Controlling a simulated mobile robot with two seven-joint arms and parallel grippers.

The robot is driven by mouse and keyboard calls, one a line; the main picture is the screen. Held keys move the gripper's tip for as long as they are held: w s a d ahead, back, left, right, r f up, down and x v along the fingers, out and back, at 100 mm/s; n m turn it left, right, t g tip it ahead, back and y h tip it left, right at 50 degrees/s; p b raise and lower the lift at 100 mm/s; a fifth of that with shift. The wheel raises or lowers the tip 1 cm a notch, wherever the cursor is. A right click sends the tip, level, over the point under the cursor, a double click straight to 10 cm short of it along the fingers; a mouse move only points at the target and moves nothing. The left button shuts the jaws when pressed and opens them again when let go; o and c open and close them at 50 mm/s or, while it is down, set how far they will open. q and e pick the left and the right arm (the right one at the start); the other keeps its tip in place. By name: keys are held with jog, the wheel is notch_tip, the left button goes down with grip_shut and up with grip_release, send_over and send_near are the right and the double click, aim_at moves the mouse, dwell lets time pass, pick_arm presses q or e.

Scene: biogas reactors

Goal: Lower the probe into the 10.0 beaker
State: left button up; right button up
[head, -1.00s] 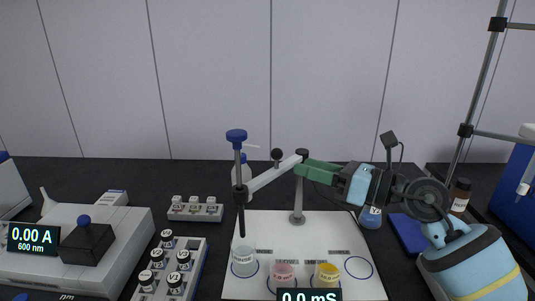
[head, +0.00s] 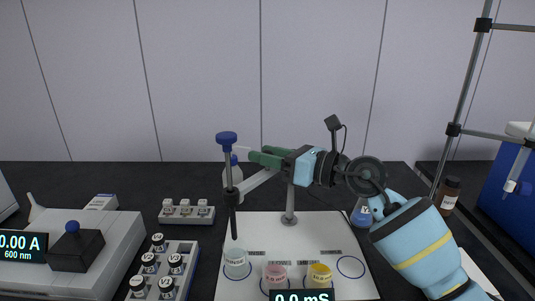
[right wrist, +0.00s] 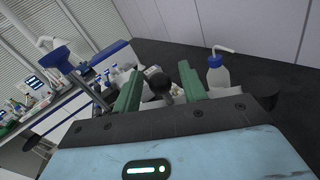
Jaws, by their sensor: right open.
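The probe (head: 231,190) hangs upright, with a blue cap (head: 226,138) and a dark lower shaft. A pale swing arm (head: 258,181) on a stand post (head: 290,200) holds it. Its tip is above the clear beaker (head: 236,260), apart from it. A pink beaker (head: 275,274) and a yellow beaker (head: 319,273) stand to the right; I cannot read which is 10.0. My right gripper (head: 262,157) is open above the swing arm. In the right wrist view its green fingers (right wrist: 160,80) lie either side of a black knob (right wrist: 160,88). My left gripper is not in view.
A wash bottle (right wrist: 216,72) stands behind the arm. A meter display (head: 303,296) is in front of the beakers.

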jog(key=shift+a, duration=0.15)
jog(key=shift+c, duration=0.2)
grip_shut()
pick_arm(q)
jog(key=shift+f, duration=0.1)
